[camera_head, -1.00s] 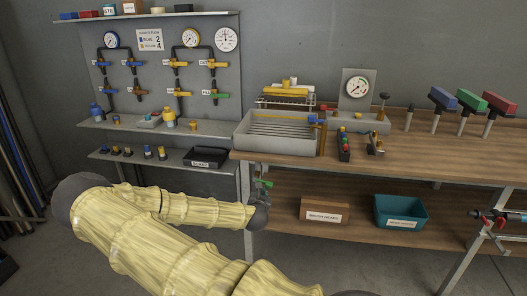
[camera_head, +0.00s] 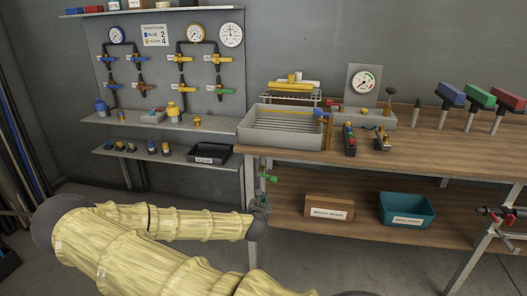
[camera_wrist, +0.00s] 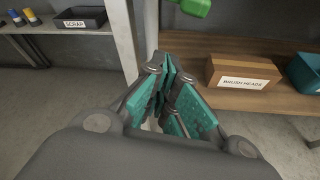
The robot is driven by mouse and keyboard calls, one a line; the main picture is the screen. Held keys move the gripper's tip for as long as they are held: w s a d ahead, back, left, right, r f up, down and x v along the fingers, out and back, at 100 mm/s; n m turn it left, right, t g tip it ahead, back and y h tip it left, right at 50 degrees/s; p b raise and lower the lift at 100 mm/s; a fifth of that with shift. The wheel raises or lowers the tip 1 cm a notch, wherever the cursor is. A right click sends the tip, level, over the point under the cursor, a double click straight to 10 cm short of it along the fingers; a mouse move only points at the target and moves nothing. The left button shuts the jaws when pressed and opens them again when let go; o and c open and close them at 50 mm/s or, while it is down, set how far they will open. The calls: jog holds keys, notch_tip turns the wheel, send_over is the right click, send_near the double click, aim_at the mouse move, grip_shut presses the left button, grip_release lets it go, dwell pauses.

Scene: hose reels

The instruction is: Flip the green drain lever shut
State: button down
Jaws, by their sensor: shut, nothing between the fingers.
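The green drain lever (camera_head: 268,178) is small in the head view, below the tray-like sink (camera_head: 262,137) and beside the bench's front leg. In the wrist view a bright green part (camera_wrist: 192,6), seemingly this lever, is cut off by the top edge. My gripper (camera_head: 262,200) is just below the lever in the head view. In the wrist view my gripper (camera_wrist: 172,75) shows teal pads brought together, shut and empty. A gap shows between the fingers and the green part. The lever's exact angle is too small to tell.
The bench leg (camera_wrist: 124,40) stands close left of my fingers. A brush heads box (camera_wrist: 243,80) and a teal bin (camera_head: 406,209) sit on the lower shelf to the right. A black scrap tray (camera_head: 208,153) is on the left shelf. Floor space is open at lower left.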

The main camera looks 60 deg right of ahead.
jog(key=shift+v, duration=2.55)
jog(key=shift+f, duration=0.1)
jog(key=s+a+f+m+g+y+p, duration=0.2)
jog(key=s+a+f+m+y+p, duration=0.1)
jog(key=s+a+f+m, duration=0.55)
jog(key=s+a+f+m+g+y+p, duration=0.3)
jog(key=s+a+f, duration=0.35)
jog(key=a, duration=0.45)
jog(key=s+a+m+y+p, duration=0.2)
jog(key=a+m+y, duration=0.1)
jog(key=a, duration=1)
jog(key=s+a+m+g+y+p, duration=0.1)
jog(key=a+m, duration=0.5)
jog(key=a, duration=0.7)
jog(key=s+y+p, duration=0.1)
jog(key=y, duration=0.1)
jog(key=shift+s+r+y, duration=0.15)
jog(key=shift+s+y, duration=0.05)
jog(key=shift+y, duration=0.2)
